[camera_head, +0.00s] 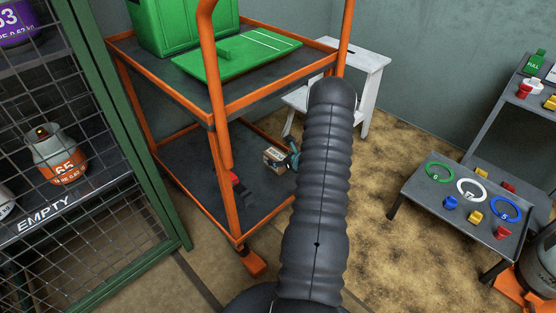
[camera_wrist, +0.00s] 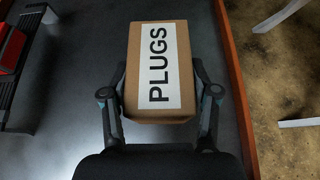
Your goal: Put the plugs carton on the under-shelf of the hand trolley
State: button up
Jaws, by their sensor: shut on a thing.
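The plugs carton (camera_wrist: 142,73) is a small brown box with a white label reading PLUGS. My gripper (camera_wrist: 160,104) is shut on it, one finger on each side, in the wrist view. In the head view the carton (camera_head: 274,159) shows at the under-shelf of the orange hand trolley (camera_head: 236,206), close to the shelf's right side. My gripper (camera_head: 294,155) is partly hidden there behind my arm. The dark under-shelf (camera_wrist: 65,75) fills the view behind the carton. I cannot tell whether the carton touches the shelf.
A red and black object (camera_head: 235,178) lies on the under-shelf, left of the carton. The trolley's upper shelf bears a green case (camera_head: 180,25) and a green board (camera_head: 235,52). A green mesh cage (camera_head: 125,130) stands left, a white stool (camera_head: 365,60) behind, a grey stepped stand (camera_head: 425,205) right.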

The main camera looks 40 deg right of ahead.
jog(key=shift+f, duration=0.3)
jog(key=o, duration=1.4)
jog(key=shift+r, duration=0.1)
jog(key=shift+r, duration=0.15)
jog(key=v, duration=1.2)
